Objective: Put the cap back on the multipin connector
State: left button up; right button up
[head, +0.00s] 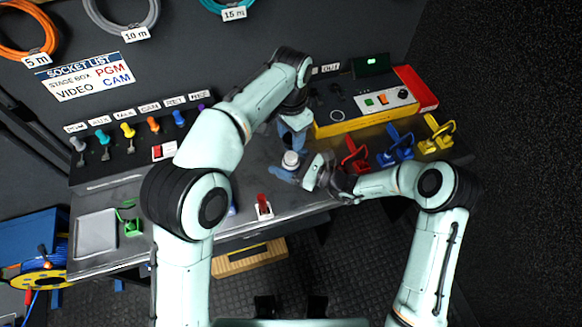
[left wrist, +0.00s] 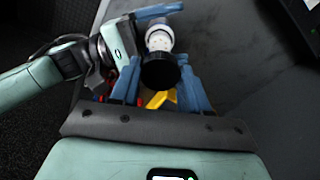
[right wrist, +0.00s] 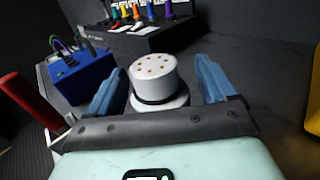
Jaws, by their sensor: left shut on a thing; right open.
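The multipin connector (head: 291,158) is a white cylinder above the bench's middle. The right wrist view shows its round pin face (right wrist: 155,66), with several copper dots, a black ring and a grey base below. My right gripper (head: 288,171) is open, with one finger on each side of the connector and visible gaps. My left gripper (left wrist: 158,62) is shut on a round black piece (left wrist: 160,74) that looks like the cap. In the left wrist view the cap partly covers the white connector (left wrist: 160,40). The left gripper is not visible in the right wrist view.
Red, blue and yellow holders (head: 397,147) stand to the right. A yellow-edged control box (head: 360,117) lies behind them. A panel of coloured plugs (head: 130,135) is at the left. A red-handled switch (head: 263,206) sits near the front edge.

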aim_at(291, 157)
jog(key=c, duration=1.5)
pick_arm(q)
jog(key=shift+f, duration=2.55)
jog(key=shift+f, duration=0.85)
jog(key=shift+f, duration=0.6)
pick_arm(e)
grip_shut()
